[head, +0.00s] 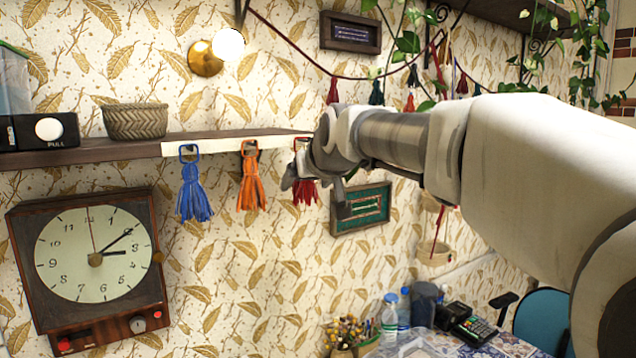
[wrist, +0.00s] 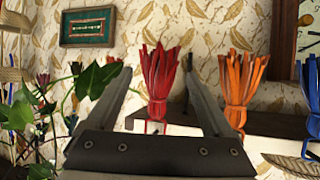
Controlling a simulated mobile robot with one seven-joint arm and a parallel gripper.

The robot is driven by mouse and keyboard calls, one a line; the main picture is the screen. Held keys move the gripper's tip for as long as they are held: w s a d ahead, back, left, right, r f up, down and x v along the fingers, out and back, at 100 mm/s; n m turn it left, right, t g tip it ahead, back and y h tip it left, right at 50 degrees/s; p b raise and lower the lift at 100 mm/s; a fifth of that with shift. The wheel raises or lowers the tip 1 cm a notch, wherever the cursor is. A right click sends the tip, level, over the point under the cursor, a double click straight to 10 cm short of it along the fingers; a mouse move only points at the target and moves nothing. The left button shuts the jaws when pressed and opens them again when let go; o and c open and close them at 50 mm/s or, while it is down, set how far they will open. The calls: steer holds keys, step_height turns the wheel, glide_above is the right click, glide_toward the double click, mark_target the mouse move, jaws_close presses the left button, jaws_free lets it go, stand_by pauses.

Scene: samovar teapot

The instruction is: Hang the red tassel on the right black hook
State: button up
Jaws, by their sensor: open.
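The red tassel (head: 306,192) hangs at the right end of the white strip on the shelf front, its red loop up at the strip, partly hidden by my gripper (head: 316,188). In the wrist view, which is upside down, the red tassel (wrist: 159,82) stands between my two open fingers, with a gap at each side. Its loop is partly hidden behind the gripper's body. The right black hook is hidden or too small to make out. The orange tassel (head: 251,180) and the blue tassel (head: 193,192) hang to the left on the same strip.
The wooden shelf (head: 100,153) carries a woven basket (head: 136,121). A clock (head: 95,255) is on the wall below left. A framed green picture (head: 361,209) is on the wall just below my gripper. Leafy vines (head: 408,42) hang at upper right.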

steer(key=b+v, duration=0.3)
steer(key=v, duration=1.4)
steer(key=s+d+f+m+g+h, duration=0.1)
steer(key=s+d+f, duration=0.3)
steer(key=f, duration=0.7)
steer(key=s+d+f+m+g+h, duration=0.1)
steer(key=s+d+f+g, duration=0.2)
steer(key=s+f, duration=0.6)
steer(key=s+d+f+m+g+h, duration=0.1)
steer(key=s+d+f, duration=0.5)
steer(key=f, duration=0.7)
steer(key=shift+s+m+g+h, duration=0.3)
steer(key=shift+m+g+h, duration=0.1)
steer(key=shift+g+h, duration=0.1)
steer(key=shift+r, duration=0.1)
